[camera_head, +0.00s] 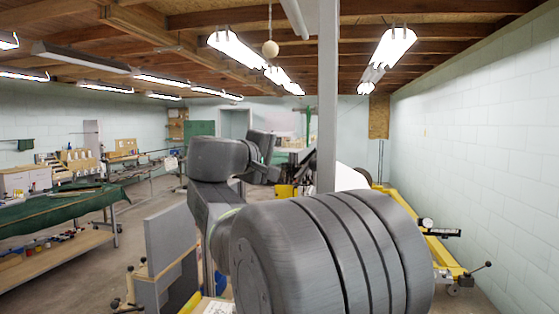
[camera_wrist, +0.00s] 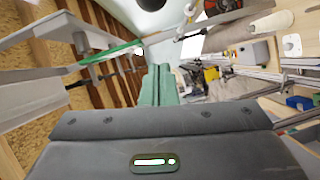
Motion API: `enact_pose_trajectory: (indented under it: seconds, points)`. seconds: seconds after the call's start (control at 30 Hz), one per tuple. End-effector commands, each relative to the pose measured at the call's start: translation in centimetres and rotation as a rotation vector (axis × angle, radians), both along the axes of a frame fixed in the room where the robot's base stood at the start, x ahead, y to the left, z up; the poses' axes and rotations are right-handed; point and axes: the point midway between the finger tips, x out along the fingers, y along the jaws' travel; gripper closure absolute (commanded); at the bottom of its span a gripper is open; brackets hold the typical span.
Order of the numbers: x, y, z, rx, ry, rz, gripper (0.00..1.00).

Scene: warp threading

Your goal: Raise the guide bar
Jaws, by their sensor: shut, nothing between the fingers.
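In the wrist view my gripper (camera_wrist: 158,70) shows as two narrow green fingers pressed together, pointing up the picture from the dark grey gripper body. Nothing is seen between them. Long metal rails (camera_wrist: 262,72) run across the right side of the wrist view, apart from the fingers. Grey bars and a thin green strip (camera_wrist: 112,53) lie at the upper left. I cannot tell which of these, if any, is the guide bar. In the head view my own arm covers the middle, and the fingers and the guide bar cannot be made out there.
A yellow frame (camera_head: 443,255) with dark knobs stands at the right, near the white block wall (camera_head: 480,140). A grey post (camera_head: 327,100) rises behind my arm. A bench with a green cloth (camera_head: 60,205) stands at the left. Some floor is clear between bench and arm.

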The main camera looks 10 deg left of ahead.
Motion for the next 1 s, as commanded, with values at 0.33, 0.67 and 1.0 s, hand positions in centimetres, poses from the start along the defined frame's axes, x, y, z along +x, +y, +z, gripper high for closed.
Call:
enact_pose_trajectory:
  seconds: [0.33,0.67,1.0]
  points:
    - [-4.8,2.5,0.2,0.001,-0.002,0.007,1.00]
    - [-8.1,4.2,0.6,0.001,-0.001,0.004,1.00]
    - [-8.5,4.3,0.7,0.000,0.000,0.002,1.00]
